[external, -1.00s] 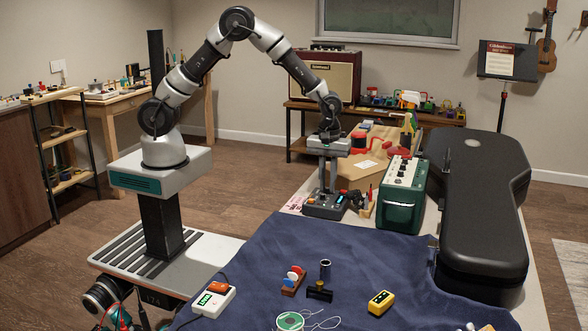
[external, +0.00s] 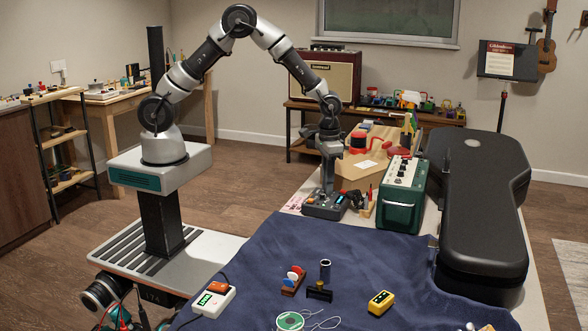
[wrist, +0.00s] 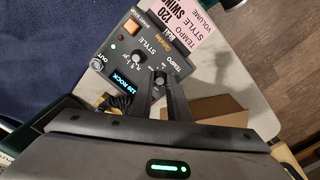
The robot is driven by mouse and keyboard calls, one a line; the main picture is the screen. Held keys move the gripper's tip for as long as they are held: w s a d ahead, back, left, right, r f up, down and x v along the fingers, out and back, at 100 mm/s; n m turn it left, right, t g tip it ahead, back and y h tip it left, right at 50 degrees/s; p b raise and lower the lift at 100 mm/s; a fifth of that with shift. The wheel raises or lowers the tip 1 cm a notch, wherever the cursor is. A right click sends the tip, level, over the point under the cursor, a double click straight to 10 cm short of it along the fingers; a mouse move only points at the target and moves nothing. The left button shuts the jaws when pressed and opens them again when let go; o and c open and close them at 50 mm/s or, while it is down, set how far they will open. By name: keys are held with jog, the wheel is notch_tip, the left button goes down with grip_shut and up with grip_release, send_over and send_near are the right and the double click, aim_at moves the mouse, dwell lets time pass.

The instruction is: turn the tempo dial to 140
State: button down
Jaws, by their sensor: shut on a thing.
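The drum machine (external: 322,207) is a dark grey box on the bench, beyond the blue cloth. In the wrist view its small blue-lit display (wrist: 131,80) appears to read 120 ROCK. The tempo dial (wrist: 160,83) is a small knob beside the TEMPO label, mostly hidden between my fingers. My gripper (wrist: 160,80) points down over the box and is shut on this dial. It also shows from the side in the external view (external: 327,190). The style knob (wrist: 138,58) sits close beside it, apart from my fingers.
A pink card (wrist: 182,22) with printed settings lies beside the box; its top lines appear to read TEMPO 120, STYLE SWING. A green amplifier (external: 400,200) and a black guitar case (external: 480,220) stand to the right. The blue cloth (external: 350,255) lies in front.

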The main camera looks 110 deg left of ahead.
jog(key=m, duration=0.5)
jog(key=shift+r+m+p, duration=0.1)
jog(key=shift+m+p, duration=0.2)
jog(key=shift+p, duration=0.1)
jog(key=shift+m+p, duration=0.35)
jog(key=shift+m, duration=1.85)
jog(key=c, duration=1.7)
grip_release()
jog(key=shift+o, duration=0.2)
notch_tip(320, 180, up, 17)
jog(key=p, duration=0.2)
jog(key=shift+r, duration=0.15)
